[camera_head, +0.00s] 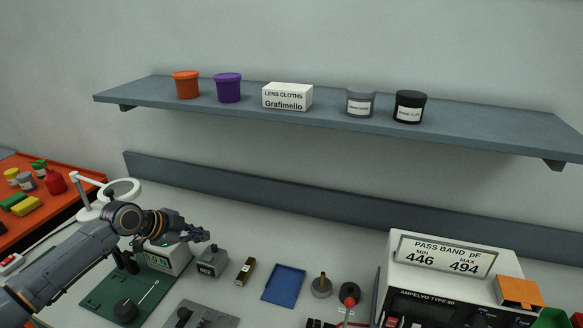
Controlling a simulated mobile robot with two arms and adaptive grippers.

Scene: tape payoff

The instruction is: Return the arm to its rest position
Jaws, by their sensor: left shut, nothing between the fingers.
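My left arm comes in from the left, over the bench. Its gripper (200,234) is shut and empty. My right gripper is not in view.
A magnifier lamp (122,189) stands behind the arm. A blue tray (284,285) and a brown-black piece (245,270) lie on the bench. A large meter box (436,275) stands at right. A grey wall shelf (330,112) holds tubs and jars. An orange bench (40,215) is at left.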

